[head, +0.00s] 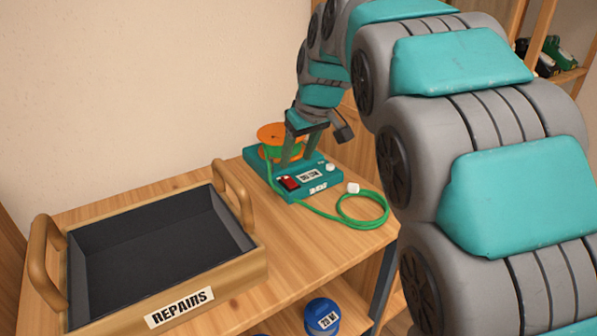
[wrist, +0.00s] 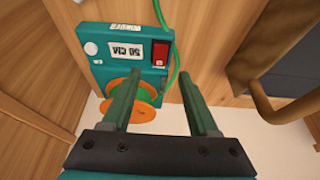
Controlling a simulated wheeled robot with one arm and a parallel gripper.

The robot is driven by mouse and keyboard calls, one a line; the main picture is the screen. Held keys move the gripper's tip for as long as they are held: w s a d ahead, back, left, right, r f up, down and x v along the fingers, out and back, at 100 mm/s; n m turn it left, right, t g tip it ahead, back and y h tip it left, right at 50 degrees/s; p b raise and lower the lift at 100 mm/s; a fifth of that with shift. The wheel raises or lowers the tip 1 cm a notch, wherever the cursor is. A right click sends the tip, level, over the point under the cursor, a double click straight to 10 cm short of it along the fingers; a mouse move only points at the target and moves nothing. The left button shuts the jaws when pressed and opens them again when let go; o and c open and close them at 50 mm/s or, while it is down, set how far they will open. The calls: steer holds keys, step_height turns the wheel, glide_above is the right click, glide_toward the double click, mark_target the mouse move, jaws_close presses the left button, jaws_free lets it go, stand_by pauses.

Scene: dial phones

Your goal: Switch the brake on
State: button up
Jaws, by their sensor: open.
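A teal winder (head: 328,180) with an orange disc (head: 272,133) at its back stands on the wooden bench. In the wrist view the winder (wrist: 97,70) shows a red switch (wrist: 160,53), a white knob (wrist: 91,48) and labels. The red switch also shows in the head view (head: 289,183) at the front left. I cannot tell from the label text which control is the brake. My gripper (head: 296,158) is open and empty above the winder, between disc and switch. In the wrist view my gripper (wrist: 157,78) has its two fingers apart, with the switch beyond them.
A green cord (head: 362,222) loops on the bench to the right, with a white end piece (head: 353,188). A wooden tray (head: 225,275) marked REPAIRS stands at left, its tall handle near the winder. A blue container (head: 321,315) is on the lower shelf.

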mark_target(289, 180)
steer(key=x, duration=0.7)
steer(key=shift+s, duration=0.1)
jaws_close()
stand_by(0.3)
